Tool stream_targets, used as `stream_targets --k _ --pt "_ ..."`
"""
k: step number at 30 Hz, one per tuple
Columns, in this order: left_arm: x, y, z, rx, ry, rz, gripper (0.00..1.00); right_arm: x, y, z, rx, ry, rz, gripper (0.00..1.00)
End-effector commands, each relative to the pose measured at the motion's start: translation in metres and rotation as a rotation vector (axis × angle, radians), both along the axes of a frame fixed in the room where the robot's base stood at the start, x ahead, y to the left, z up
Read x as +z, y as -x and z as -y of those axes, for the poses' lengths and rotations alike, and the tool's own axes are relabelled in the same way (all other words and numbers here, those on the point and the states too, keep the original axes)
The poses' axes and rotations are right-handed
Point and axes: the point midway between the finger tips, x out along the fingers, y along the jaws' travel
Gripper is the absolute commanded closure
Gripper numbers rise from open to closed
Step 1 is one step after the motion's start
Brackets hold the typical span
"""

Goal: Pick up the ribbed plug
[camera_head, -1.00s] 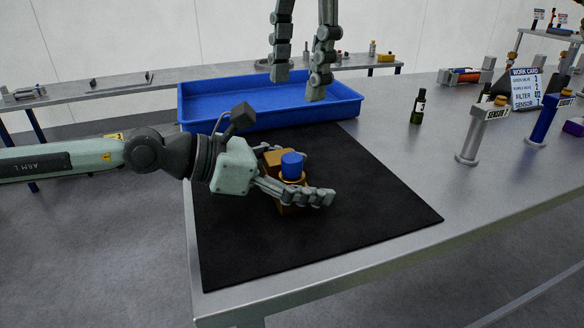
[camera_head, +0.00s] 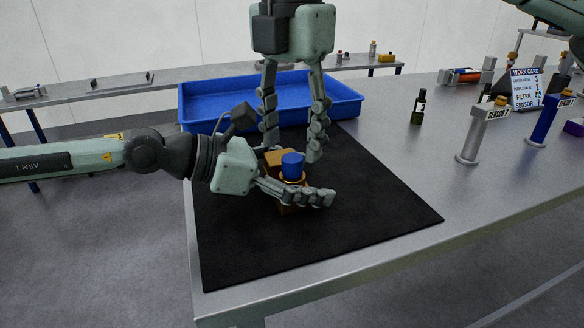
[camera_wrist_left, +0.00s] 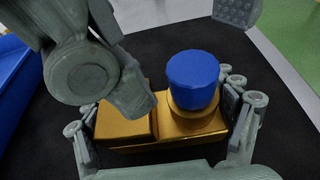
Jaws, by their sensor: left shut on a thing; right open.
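The ribbed plug (camera_head: 292,164) is a blue cylinder standing upright in a round collar on top of a brass-coloured housing (camera_head: 275,158). In the left wrist view the plug (camera_wrist_left: 193,80) sits on the right part of the housing (camera_wrist_left: 125,124). My left gripper (camera_head: 309,178) is shut on the housing from the sides, low down on the mat. My right gripper (camera_head: 292,149) points down, open, its fingers on either side of and just above the plug; it looks empty. One right finger covers part of the housing in the left wrist view.
The housing is on a black mat (camera_head: 385,212) on a metal table. A blue tray (camera_head: 345,108) lies behind it. A small dark bottle (camera_head: 418,107), a sensor post (camera_head: 473,140) and a work card (camera_head: 525,88) stand to the right. The mat's front right is clear.

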Motion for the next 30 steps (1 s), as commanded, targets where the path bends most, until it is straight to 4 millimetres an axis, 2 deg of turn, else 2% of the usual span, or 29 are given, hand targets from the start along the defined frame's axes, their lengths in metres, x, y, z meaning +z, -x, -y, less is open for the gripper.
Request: stream_targets --k 3,6,13,25,30 --pt "-0.001 0.0 0.0 -0.001 -0.002 0.0 0.58 -0.016 0.001 0.001 0.0 0.0 0.0 0.51" --pt "-0.001 0.0 0.0 -0.001 -0.002 0.0 0.58 -0.024 0.001 0.0 0.0 -0.001 -0.001 0.51" --pt "-0.001 0.0 0.0 -0.001 -0.002 0.0 0.58 -0.025 0.001 0.0 0.0 -0.001 0.0 0.51" --pt "-0.001 0.0 0.0 -0.001 -0.002 0.0 0.58 -0.025 0.001 0.0 0.0 -0.001 0.0 0.99" --pt "-0.001 0.0 0.0 -0.001 -0.002 0.0 0.58 -0.024 0.001 0.0 0.0 -0.002 0.0 1.0"
